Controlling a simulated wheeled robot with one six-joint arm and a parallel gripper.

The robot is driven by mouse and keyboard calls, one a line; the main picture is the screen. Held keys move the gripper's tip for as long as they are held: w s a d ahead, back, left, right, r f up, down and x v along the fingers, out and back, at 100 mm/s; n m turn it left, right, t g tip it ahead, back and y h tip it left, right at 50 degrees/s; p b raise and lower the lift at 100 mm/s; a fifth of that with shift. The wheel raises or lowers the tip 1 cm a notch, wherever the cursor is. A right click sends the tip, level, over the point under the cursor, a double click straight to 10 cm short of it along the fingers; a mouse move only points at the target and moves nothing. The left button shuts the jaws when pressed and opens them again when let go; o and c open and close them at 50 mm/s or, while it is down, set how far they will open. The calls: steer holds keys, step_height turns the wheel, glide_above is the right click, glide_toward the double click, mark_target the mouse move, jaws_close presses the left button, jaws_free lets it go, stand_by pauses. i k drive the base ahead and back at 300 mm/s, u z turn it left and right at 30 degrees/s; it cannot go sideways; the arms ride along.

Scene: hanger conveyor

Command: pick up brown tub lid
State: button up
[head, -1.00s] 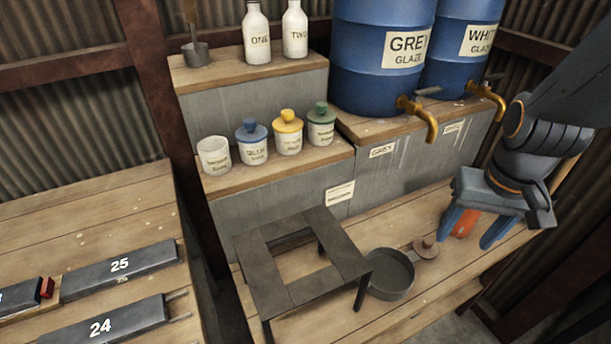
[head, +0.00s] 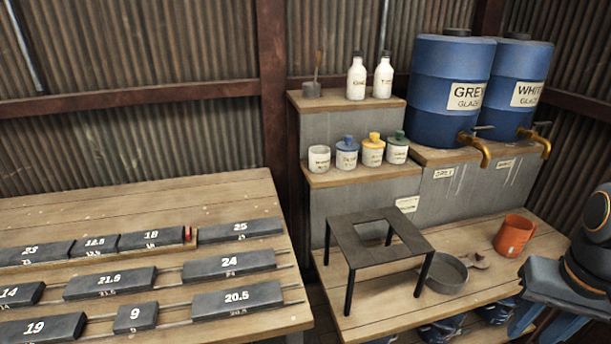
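The brown tub lid (head: 477,260) lies on the low wooden bench, just right of a shallow grey pan (head: 446,273). It is small, with a knob on top. It looks close to the pan, but I cannot tell if they touch. A white tub without a lid (head: 319,159) stands on the middle step, left of tubs with blue (head: 347,153), yellow (head: 373,149) and green (head: 397,147) lids. My gripper (head: 541,328) is at the lower right, right of and nearer than the lid. Its fingers are apart and nothing shows between them.
An orange mug (head: 514,236) stands right of the lid. A dark metal stand (head: 349,250) is left of the pan. Blue barrels (head: 450,90) with brass taps stand behind. A table (head: 150,212) with numbered grey weights fills the left. Blue-and-dark items (head: 440,329) sit under the bench.

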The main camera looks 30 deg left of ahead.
mark_target(479, 260)
steer(key=z, duration=1.05)
steer(key=i, duration=0.75)
steer(key=u, duration=2.8)
steer(key=i, duration=0.5)
steer(key=z, duration=0.05)
steer(key=k, duration=0.5)
steer(key=z, duration=2.6)
steer(key=k, duration=0.1)
steer(key=z, duration=0.1)
